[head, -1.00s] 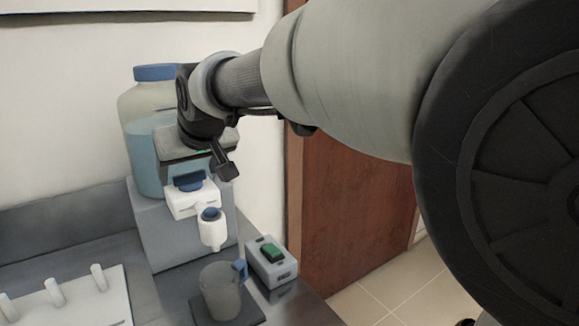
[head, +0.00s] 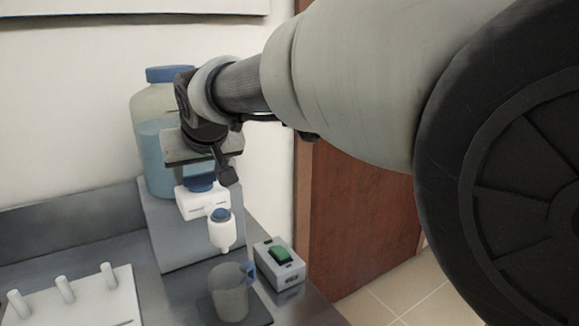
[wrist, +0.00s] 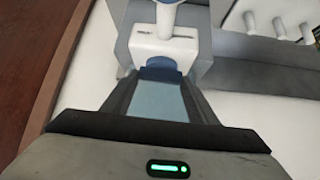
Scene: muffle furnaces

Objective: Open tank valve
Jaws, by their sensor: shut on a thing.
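The tank (head: 150,105), a translucent jug with a blue lid and bluish liquid, stands on a grey stand (head: 185,240) by the wall. A white valve block (head: 203,208) with a blue valve handle (head: 200,184) is on its front, above a white spout with a blue top (head: 221,229). My gripper (head: 218,172) is at the valve handle, partly hiding it. In the wrist view, the dark fingers (wrist: 160,84) close in on both sides of the blue handle (wrist: 160,73). My gripper is shut on it. The exact contact is small and partly hidden.
A grey mug (head: 229,290) with a blue handle stands on a dark plate under the spout. A grey box with a green switch (head: 279,256) is right of it. A white peg board (head: 85,305) lies at the left. A brown door (head: 355,215) is beyond the counter edge.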

